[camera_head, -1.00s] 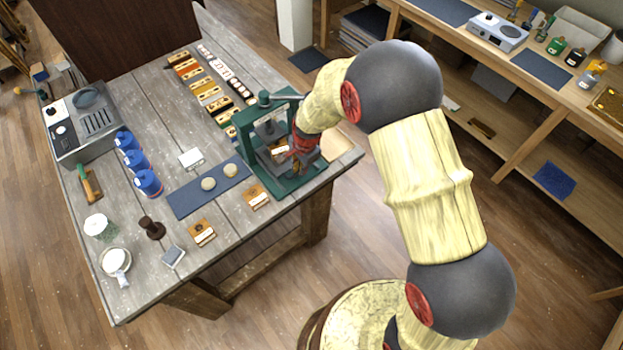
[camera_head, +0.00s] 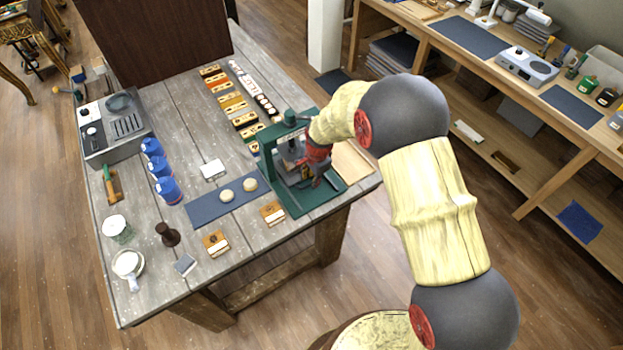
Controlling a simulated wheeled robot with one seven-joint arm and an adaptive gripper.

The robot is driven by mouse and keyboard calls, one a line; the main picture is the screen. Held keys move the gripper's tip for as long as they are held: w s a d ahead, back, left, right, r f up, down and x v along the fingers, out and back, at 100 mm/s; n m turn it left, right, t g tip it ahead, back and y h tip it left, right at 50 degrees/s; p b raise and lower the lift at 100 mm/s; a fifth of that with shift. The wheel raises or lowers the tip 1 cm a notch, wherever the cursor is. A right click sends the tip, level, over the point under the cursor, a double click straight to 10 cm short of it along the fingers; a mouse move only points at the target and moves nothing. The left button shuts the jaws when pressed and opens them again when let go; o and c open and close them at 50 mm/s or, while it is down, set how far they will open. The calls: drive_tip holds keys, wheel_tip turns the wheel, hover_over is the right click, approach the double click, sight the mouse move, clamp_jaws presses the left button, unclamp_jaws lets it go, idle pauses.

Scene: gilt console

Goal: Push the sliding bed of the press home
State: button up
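The green press (camera_head: 272,163) stands at the near right corner of the grey wooden table. Its upright frame and green base plate show in the head view. The sliding bed is small, dark and partly covered by my gripper, so I cannot tell how far in it sits. My gripper (camera_head: 318,172), with red and dark parts, is at the right front side of the press, close to the bed. Whether it touches the bed is not clear. Its fingers are too small and covered to show whether they are open or shut.
A blue mat (camera_head: 207,208) with two pale round discs lies left of the press. Small wooden blocks (camera_head: 272,212) lie near the table's front edge. Rows of stamp-like blocks (camera_head: 238,112) lie behind the press. Blue bottles (camera_head: 168,189) and a grey machine (camera_head: 127,138) stand at left.

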wheel_tip(320, 180, up, 12)
drive_tip(key=s+d, duration=0.1)
drive_tip(key=s, duration=0.1)
drive_tip(key=shift+d, duration=0.15)
idle(0.4)
drive_tip(key=shift+f, duration=0.1)
idle(0.4)
drive_tip(key=s+d+r+n+t+b, duration=0.1)
drive_tip(key=s+d+r+n+b, duration=0.2)
drive_tip(key=s+d, duration=0.3)
drive_tip(key=s+d+r+n+t+b, duration=0.1)
drive_tip(key=s+d+r+n+b, duration=0.3)
drive_tip(key=s, duration=0.9)
drive_tip(key=s+d+r+n+t+h+b, duration=0.1)
drive_tip(key=s+d+r+n+b, duration=0.3)
drive_tip(key=s+d, duration=0.5)
drive_tip(key=shift+s+d+t+b, duration=0.25)
drive_tip(key=shift+s+t+b, duration=0.25)
drive_tip(key=shift+s+b, duration=0.25)
